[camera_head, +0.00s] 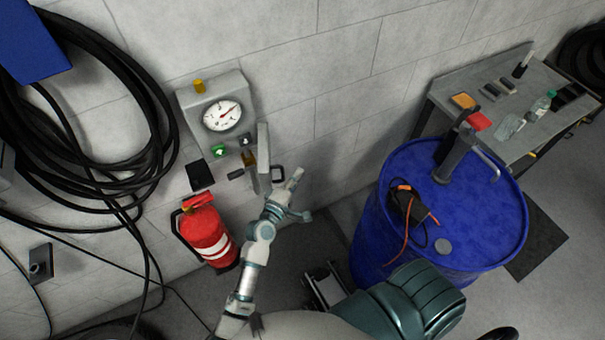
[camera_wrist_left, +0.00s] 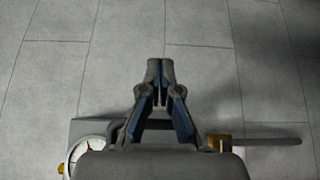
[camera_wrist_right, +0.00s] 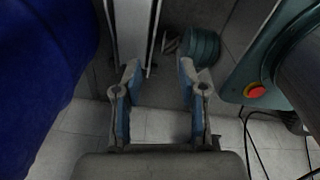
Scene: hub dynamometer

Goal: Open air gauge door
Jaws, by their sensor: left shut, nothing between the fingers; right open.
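The air gauge box (camera_head: 183,97) is on the wall, its round white dial (camera_head: 221,115) uncovered. Beside its lower right, a narrow grey panel (camera_head: 263,150), apparently the gauge door, stands out from the wall nearly edge-on; a dark handle (camera_head: 278,174) is at its lower right. My left gripper (camera_head: 297,174) is shut and empty, just right of the handle; contact is unclear. In the left wrist view, its closed fingers (camera_wrist_left: 160,70) face bare wall, with the dial (camera_wrist_left: 88,152) lower left and a thin grey bar (camera_wrist_left: 265,142) lower right. My right gripper (camera_wrist_right: 158,75) is open and empty.
A red extinguisher (camera_head: 206,235) is below the gauge box. Black hoses (camera_head: 150,130) hang at left. A blue drum (camera_head: 365,235) with a tool on top stands at right, before a grey table (camera_head: 490,130). The wall right of the panel is clear.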

